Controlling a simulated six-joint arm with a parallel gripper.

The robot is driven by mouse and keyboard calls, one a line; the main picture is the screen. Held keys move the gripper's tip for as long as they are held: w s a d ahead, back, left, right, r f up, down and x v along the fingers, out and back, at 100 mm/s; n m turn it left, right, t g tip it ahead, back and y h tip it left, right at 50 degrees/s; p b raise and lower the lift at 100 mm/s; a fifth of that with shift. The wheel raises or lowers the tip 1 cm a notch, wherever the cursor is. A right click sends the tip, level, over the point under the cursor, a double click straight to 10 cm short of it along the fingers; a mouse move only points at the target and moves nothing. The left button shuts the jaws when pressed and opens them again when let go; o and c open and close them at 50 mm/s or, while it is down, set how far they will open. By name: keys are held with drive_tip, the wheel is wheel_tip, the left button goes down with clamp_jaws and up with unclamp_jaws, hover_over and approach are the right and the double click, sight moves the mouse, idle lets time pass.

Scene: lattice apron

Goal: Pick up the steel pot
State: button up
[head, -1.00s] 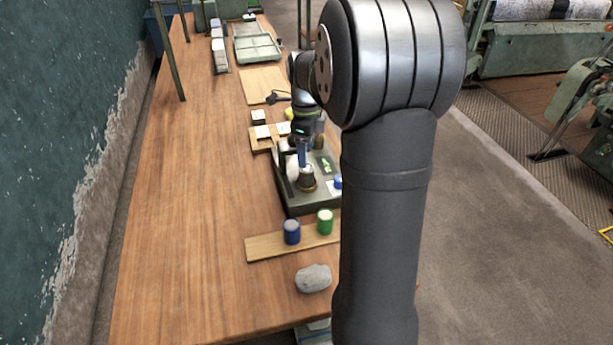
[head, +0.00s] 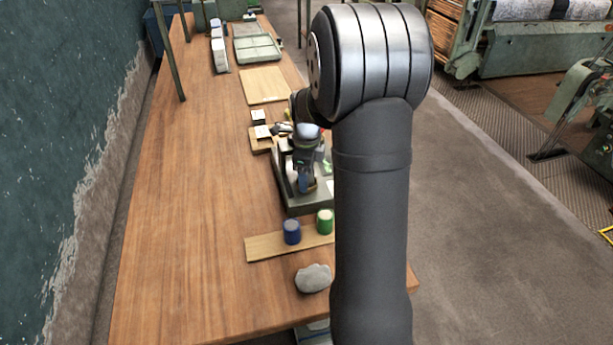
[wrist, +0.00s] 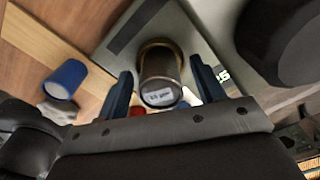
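In the wrist view, a dark metal cylinder with a brownish rim and a small white label, which I take for the steel pot (wrist: 160,73), stands on a grey-green tray (wrist: 180,28). My gripper (wrist: 162,84) is open, with one dark blue finger on each side of the pot. A narrow gap shows between the pot and each finger. In the head view, my gripper (head: 304,184) is low over the tray (head: 312,206), and the pot is mostly hidden behind it.
A blue can (head: 291,232) and a green can (head: 325,222) stand on a wooden board (head: 262,247) in front of the tray. A grey stone (head: 313,278) lies nearer. The table's left side (head: 190,190) is clear. My arm hides part of the right side.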

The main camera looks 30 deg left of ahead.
drive_tip(key=c, duration=1.1)
drive_tip(key=shift+r, duration=0.1)
